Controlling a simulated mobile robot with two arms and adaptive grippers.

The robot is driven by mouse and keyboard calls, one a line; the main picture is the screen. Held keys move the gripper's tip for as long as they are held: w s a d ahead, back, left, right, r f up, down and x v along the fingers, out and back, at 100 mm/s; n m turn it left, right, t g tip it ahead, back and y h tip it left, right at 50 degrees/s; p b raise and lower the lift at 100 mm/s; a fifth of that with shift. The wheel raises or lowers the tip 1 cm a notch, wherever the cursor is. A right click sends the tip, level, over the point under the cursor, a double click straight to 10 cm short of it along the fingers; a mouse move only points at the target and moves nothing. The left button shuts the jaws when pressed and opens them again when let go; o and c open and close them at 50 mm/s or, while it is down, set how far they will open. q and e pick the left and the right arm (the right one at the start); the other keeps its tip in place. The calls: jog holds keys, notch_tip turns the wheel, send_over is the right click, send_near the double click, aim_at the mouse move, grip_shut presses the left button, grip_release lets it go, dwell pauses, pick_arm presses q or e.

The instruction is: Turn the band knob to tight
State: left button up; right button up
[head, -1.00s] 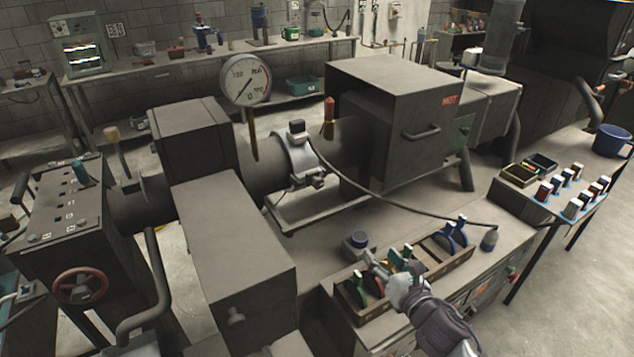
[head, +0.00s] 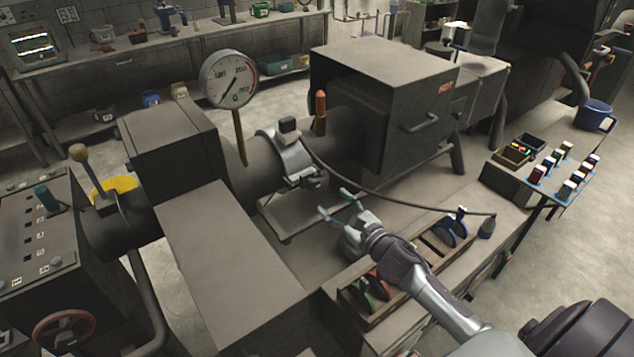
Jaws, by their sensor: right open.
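A pale metal band (head: 291,157) is clamped around the dark horizontal tube in the middle of the head view. A small dark block sits on its top, and a small metal fitting (head: 303,179), which looks like the band's knob and screw, is on its near lower side. I cannot read its setting. My right gripper (head: 334,205) is open and empty, with its fingers spread toward the band. It is below and right of the fitting, apart from it in the picture. My left gripper is not in view.
A round gauge (head: 228,78) stands left of the band, and a red-topped post (head: 320,112) to its right. A box marked HOT (head: 385,90) is behind. A black cable (head: 395,204) arcs to the right above my gripper. A tool tray (head: 392,311) lies under my arm.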

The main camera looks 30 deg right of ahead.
aim_at(315, 187)
jog(key=w, duration=0.3)
jog(key=w+p, duration=0.1)
jog(key=shift+w+a, duration=0.2)
jog(key=shift+a, duration=0.15)
jog(key=w, duration=0.3)
jog(key=shift+a+p, duration=0.2)
jog(key=shift+p, duration=0.2)
jog(key=shift+w+f, duration=0.1)
jog(key=shift+w, duration=0.15)
jog(key=shift+c, duration=0.6)
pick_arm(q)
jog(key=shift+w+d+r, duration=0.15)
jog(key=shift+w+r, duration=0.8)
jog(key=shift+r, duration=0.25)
pick_arm(e)
jog(key=c, duration=1)
